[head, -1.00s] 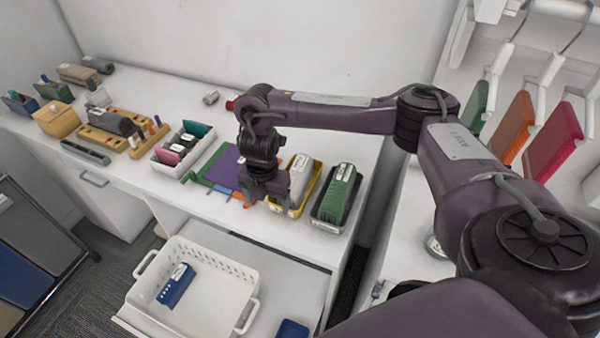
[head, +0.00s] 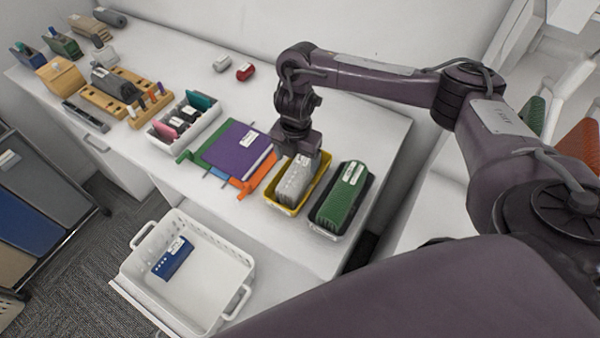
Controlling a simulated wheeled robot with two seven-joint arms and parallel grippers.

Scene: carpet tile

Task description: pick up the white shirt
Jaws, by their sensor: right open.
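The white shirt seems to be the folded, pale grey-white bundle with a tag (head: 295,182) in the yellow tray (head: 271,203) on the white table. My right gripper (head: 299,156) points down at the far end of this bundle. Its jaws are open, and its fingertips are hard to make out against the bundle. I cannot tell whether they touch it. The gripper hides the bundle's far end. My left gripper is not in view.
A dark tray (head: 322,223) with a green bundle (head: 342,190) stands close on the right. Purple, green and orange flat items (head: 240,147) lie left. A white basket (head: 213,315) with a blue item stands lower, in front. The table behind is mostly clear.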

